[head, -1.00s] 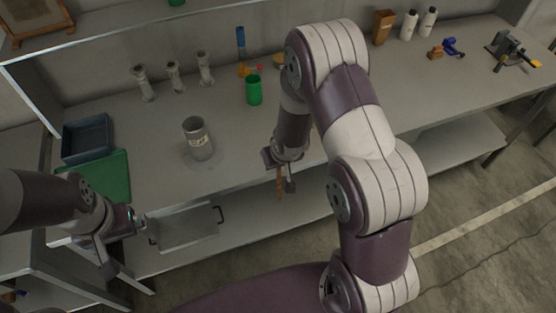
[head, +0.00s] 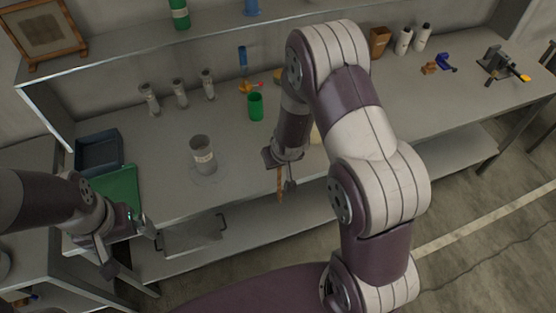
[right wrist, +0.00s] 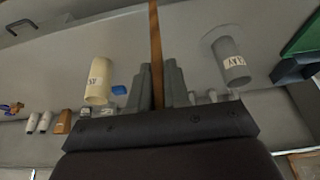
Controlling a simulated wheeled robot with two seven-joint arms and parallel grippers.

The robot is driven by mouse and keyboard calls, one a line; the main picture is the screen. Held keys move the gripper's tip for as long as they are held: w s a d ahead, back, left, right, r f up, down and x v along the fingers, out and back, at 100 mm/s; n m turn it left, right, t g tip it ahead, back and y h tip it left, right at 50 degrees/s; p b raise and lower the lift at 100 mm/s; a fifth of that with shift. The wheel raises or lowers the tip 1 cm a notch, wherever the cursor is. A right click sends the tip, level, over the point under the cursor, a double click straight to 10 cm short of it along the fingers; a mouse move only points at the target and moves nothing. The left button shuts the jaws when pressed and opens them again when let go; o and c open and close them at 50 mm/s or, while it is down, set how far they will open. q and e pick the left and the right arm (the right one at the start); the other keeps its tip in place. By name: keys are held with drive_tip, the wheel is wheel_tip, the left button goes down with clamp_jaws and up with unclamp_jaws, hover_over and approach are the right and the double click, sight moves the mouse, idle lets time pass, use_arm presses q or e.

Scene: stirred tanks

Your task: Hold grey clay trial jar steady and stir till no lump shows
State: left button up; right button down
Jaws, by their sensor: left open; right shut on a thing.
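The grey clay jar (head: 203,158) stands upright on the bench, left of centre, with a pale label; it also shows in the right wrist view (right wrist: 231,60), its label partly readable as clay. Nothing touches it. My right gripper (head: 283,172) is shut on a thin brown stick (head: 280,188), which also shows in the right wrist view (right wrist: 155,40). The stick hangs down near the bench's front edge, right of the jar. My left gripper (head: 128,244) is open and empty, low and left of the jar, by the front edge. The jar's contents cannot be made out.
A cream labelled jar (right wrist: 98,82) is mostly hidden behind my right arm in the head view. A green cup (head: 255,107) and several small grey cylinders (head: 180,93) stand behind the grey jar. A blue-grey tray (head: 77,160) and green mat (head: 133,188) lie left.

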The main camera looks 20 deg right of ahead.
use_arm(q)
drive_tip(key=shift+s+r+p, duration=0.1)
drive_tip(key=shift+r+p, duration=0.9)
drive_tip(key=shift+r, duration=1.2)
use_arm(e)
drive_tip(key=shift+d+r, duration=0.2)
drive_tip(key=shift+r, duration=0.6)
drive_tip(key=shift+d+r, duration=0.15)
drive_tip(key=shift+r, duration=0.65)
drive_tip(key=shift+d+r, duration=0.2)
drive_tip(key=shift+r, duration=0.6)
drive_tip(key=shift+f, duration=0.1)
